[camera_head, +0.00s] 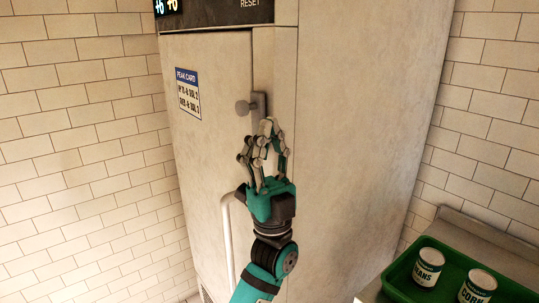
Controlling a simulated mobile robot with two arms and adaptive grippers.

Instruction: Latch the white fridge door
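The tall white fridge (345,130) stands in the middle of the head view. Its door (205,145) faces left and looks flush or nearly flush with the frame; a small gap cannot be ruled out. My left gripper (262,137), green and grey, points up just below the latch. Its fingertips overlap the latch's lower end in the picture; contact and finger gap are unclear. My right gripper is out of view.
A green tray (398,277) with two cans, one labelled CORN (477,288), stands on a counter (475,231) at the lower right. White tiled walls stand on both sides. A label (188,92) is on the door.

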